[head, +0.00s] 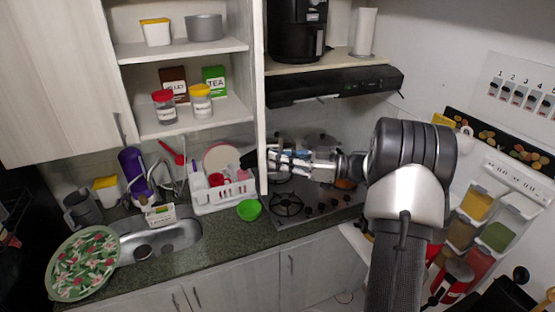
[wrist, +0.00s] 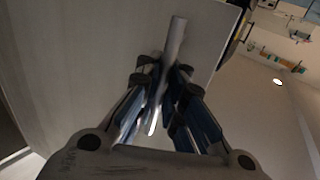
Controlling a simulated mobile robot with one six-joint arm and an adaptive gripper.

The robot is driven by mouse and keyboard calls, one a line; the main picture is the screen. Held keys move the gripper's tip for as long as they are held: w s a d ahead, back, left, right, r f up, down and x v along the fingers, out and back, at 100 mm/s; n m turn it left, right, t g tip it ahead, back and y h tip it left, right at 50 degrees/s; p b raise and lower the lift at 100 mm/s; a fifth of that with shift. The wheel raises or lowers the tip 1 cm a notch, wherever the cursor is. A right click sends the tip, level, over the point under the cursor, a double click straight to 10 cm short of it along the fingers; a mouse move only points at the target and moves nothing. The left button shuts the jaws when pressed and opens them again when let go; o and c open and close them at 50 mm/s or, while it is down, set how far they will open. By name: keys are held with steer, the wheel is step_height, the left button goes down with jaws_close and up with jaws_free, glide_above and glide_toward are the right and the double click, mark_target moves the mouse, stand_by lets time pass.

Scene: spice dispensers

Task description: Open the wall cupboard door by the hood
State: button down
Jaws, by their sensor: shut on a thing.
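The wall cupboard door by the hood (head: 259,100) stands swung out and shows nearly edge-on in the head view. The shelves (head: 185,52) to its left are exposed. My gripper (head: 272,157) is at the door's lower end, on the side facing the hood. In the wrist view, my gripper (wrist: 163,80) is shut around the bar handle (wrist: 176,38), which runs between the fingers. The pale door panel (wrist: 75,60) fills much of that view behind the handle. In the head view the handle is hidden by the fingers.
The stove (head: 310,200) is below. A dish rack (head: 225,195) and green bowl (head: 249,210) sit under the door. Another cupboard door (head: 60,75) at left is shut.

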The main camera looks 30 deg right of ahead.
steer(key=c, duration=1.9)
jaws_free()
steer(key=shift+s, duration=0.2)
steer(key=shift+o, duration=1)
steer(key=shift+w, duration=0.1)
steer(key=v, duration=1.2)
